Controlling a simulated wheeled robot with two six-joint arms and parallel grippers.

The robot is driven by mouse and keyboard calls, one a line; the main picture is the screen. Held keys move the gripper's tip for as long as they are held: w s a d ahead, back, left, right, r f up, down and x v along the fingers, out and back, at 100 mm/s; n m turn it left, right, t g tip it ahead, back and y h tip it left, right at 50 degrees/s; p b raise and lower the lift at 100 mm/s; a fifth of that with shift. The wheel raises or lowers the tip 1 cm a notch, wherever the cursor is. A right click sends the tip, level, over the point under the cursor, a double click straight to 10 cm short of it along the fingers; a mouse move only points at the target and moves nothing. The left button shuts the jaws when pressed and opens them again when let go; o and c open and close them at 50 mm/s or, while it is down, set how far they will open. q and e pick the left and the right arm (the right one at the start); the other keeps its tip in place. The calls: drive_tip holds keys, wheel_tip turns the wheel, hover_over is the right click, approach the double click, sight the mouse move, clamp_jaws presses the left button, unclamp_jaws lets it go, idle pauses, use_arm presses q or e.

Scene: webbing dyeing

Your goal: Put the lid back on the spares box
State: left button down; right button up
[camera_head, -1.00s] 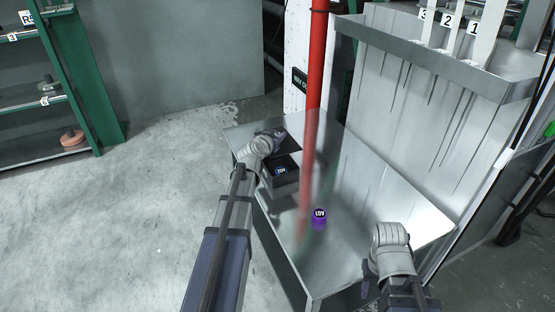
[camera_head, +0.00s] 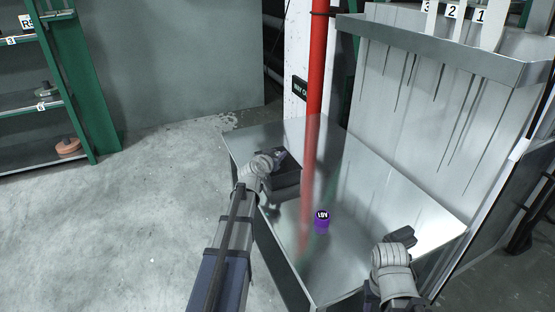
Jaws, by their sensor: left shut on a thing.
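The spares box (camera_head: 286,186) is a small dark box on the metal table, left of the red pipe. My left gripper (camera_head: 279,156) is right above the box and shut on a dark flat piece that looks like the lid (camera_head: 292,164). The gripper and lid cover the box's opening, so its inside is hidden. I cannot tell whether the lid touches the rim. My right gripper (camera_head: 400,237) is over the table's near right part, away from the box; its fingers do not show clearly.
A purple container (camera_head: 322,219) with a label stands on the metal table (camera_head: 335,255) right of the box. A red vertical pipe (camera_head: 315,75) rises behind. A tall metal tank (camera_head: 425,110) with numbered strips is at the right. Green shelves (camera_head: 90,90) stand far left.

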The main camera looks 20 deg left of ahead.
use_arm(q)
drive_tip(key=shift+f, duration=0.1)
drive_tip(key=c, duration=0.6)
unclamp_jaws()
drive_tip(key=shift+s+r, duration=0.1)
drive_tip(key=shift+r, duration=0.2)
drive_tip(key=p+v, duration=0.3)
drive_tip(key=v, duration=0.8)
drive_tip(key=shift+s+p, duration=0.3)
drive_tip(key=shift+s, duration=0.05)
drive_tip(key=shift+s, duration=0.1)
